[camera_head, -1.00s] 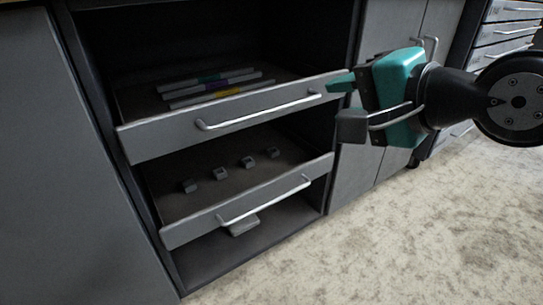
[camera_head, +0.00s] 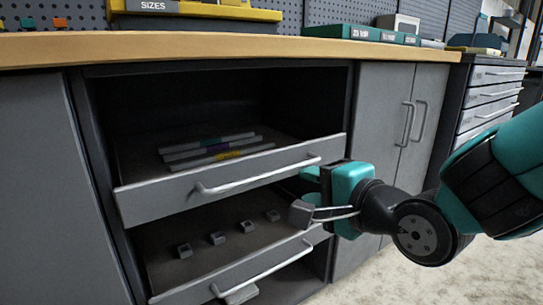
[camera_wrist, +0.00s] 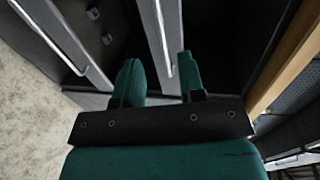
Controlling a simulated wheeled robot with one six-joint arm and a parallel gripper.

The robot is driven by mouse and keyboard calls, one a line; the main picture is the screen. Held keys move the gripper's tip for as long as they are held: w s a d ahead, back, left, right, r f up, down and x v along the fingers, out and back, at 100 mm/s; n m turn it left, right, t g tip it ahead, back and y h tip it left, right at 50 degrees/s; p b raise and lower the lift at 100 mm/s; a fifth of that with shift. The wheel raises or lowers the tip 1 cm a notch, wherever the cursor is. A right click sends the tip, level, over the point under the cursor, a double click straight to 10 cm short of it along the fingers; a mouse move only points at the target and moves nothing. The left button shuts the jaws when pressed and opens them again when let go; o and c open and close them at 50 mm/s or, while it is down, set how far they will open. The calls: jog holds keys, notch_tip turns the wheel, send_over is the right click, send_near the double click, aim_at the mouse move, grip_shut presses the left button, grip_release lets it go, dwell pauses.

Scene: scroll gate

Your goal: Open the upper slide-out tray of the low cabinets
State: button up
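The upper slide-out tray (camera_head: 240,176) is a grey-fronted drawer with a silver bar handle (camera_head: 258,176). It stands partly out of the open dark cabinet (camera_head: 111,120) and holds several coloured strips (camera_head: 215,150). My gripper (camera_head: 304,193) is at the tray front's right end, just below the handle's right end. In the wrist view my gripper (camera_wrist: 158,72) is open, its two teal fingers apart and nothing clamped. A silver edge or bar (camera_wrist: 156,35) runs between the fingers' directions. I cannot tell whether a finger touches the tray or handle.
Below is the lower tray (camera_head: 235,275), also partly out, with its own handle (camera_head: 265,271) and several small grey blocks. Closed grey doors (camera_head: 385,110) stand to the right. A wooden benchtop (camera_head: 200,45) runs above. The speckled floor (camera_head: 440,282) is clear at right.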

aim_at(273, 175)
jog(key=p+x, duration=0.5)
jog(key=x, duration=0.7)
jog(key=shift+w+f, duration=0.1)
jog(key=shift+w, duration=0.05)
grip_shut()
